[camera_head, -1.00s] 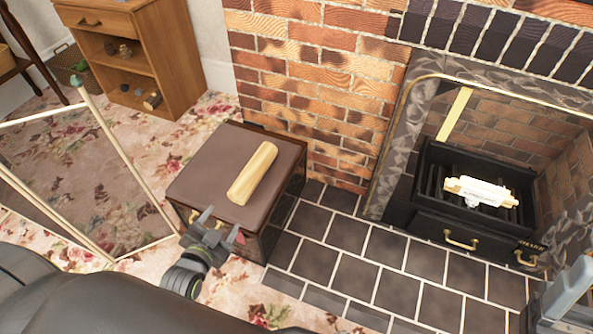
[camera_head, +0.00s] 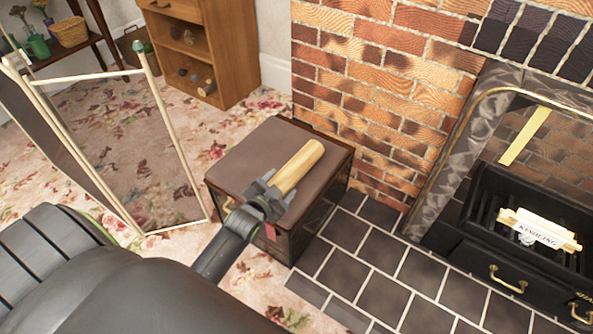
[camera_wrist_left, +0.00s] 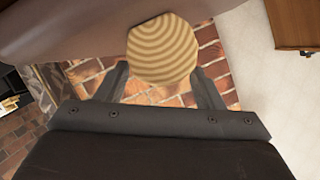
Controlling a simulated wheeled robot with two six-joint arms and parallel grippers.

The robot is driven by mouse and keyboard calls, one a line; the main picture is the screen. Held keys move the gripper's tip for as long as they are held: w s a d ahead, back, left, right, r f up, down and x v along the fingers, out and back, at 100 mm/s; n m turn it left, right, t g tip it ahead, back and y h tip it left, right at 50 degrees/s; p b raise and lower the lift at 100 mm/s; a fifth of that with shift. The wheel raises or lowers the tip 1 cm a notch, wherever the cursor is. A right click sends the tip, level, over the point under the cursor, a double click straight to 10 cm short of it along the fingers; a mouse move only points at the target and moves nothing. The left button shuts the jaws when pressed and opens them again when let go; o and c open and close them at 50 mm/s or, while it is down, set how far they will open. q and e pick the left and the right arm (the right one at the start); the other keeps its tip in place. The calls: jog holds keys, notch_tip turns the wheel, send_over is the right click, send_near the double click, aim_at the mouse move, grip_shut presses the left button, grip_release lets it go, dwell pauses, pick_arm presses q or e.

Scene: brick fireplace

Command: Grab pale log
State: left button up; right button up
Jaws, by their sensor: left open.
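The pale log (camera_head: 298,167) lies on the brown padded top of the dark box (camera_head: 240,152) beside the brick wall. In the left wrist view its round, ringed end (camera_wrist_left: 162,50) faces the camera, between and just beyond the fingertips. My left gripper (camera_head: 268,190) is at the near end of the log with its jaws open, one finger on each side in the wrist view (camera_wrist_left: 162,82). Whether a finger touches the log cannot be told. My right gripper is not in view.
A black fire grate (camera_head: 480,230) with a bundle labelled kindling (camera_head: 540,230) stands at the right. A framed folding screen (camera_head: 150,150) stands left of the box. A wooden cabinet (camera_head: 240,50) is behind. Dark tiles (camera_head: 370,260) cover the hearth floor.

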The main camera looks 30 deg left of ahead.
aim_at(286, 179)
pick_arm(q)
jog(key=b+x, duration=0.1)
jog(key=x, duration=0.3)
jog(key=shift+b, duration=0.4)
jog(key=shift+c, duration=0.2)
jog(key=c, duration=0.9)
